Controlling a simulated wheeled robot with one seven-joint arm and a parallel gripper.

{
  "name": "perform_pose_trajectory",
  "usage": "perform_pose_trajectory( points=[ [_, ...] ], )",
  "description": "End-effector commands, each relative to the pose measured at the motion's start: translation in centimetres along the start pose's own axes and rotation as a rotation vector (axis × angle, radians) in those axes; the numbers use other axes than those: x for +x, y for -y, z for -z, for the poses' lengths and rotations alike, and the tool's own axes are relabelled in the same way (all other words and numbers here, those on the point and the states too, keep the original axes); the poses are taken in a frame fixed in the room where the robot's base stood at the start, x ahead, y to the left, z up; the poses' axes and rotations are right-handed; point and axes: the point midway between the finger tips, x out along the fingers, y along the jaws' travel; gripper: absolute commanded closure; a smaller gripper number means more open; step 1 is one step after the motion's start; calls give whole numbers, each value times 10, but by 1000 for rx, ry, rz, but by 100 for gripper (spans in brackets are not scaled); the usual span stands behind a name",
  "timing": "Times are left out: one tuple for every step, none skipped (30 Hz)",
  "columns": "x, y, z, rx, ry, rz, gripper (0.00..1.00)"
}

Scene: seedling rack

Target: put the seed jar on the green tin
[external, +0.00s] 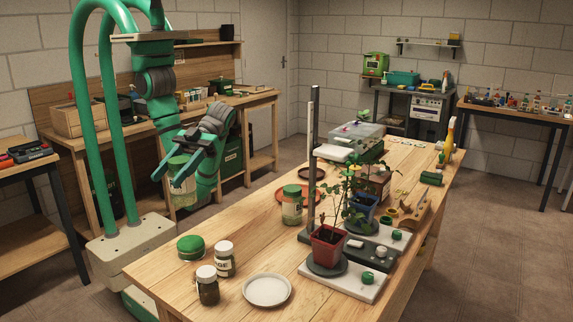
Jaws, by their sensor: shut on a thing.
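My gripper (174,163) is shut on a jar with a green lid and a pale label (183,182), which looks like the seed jar. It holds the jar in the air by the near table's left side, roughly upright and partly hidden by the fingers. The green tin (191,248), low and round with a green top, stands on the near table's left part, lower in the picture than the jar and apart from it. Nothing lies on its top.
A white-lidded jar (224,262), a dark white-lidded jar (207,289) and a white plate (267,291) are near the tin. Another green-lidded jar (292,207) stands farther back, beside a tall post (312,160). Potted plants (327,247) fill the table's right side.

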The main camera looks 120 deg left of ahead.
Motion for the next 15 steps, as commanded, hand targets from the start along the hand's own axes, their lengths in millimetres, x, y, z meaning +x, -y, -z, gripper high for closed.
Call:
perform_pose_trajectory(
  points=[
    [2,-2,-5,0,-1,-10,100],
    [4,-2,-10,-1,0,-7,100],
    [6,-2,-15,-2,0,-6,100],
    [8,-2,-18,-1,0,-6,100],
    [9,-1,-21,-2,0,-5,100],
    [10,-1,-25,-2,-1,-5,100],
    [12,-1,-29,-2,-1,-5,100],
    [14,-1,-33,-3,-1,-5,100],
    [16,-1,-37,-2,-1,-5,100],
    [16,-1,-39,-2,-1,-4,100],
    [17,-1,-41,-1,-1,-3,100],
    [18,-1,-44,-1,-1,-3,100],
    [20,-1,-47,-1,-1,-3,100],
    [21,-1,-51,-3,-1,-3,100],
    [24,-1,-57,-3,-1,-3,100]
  ],
)
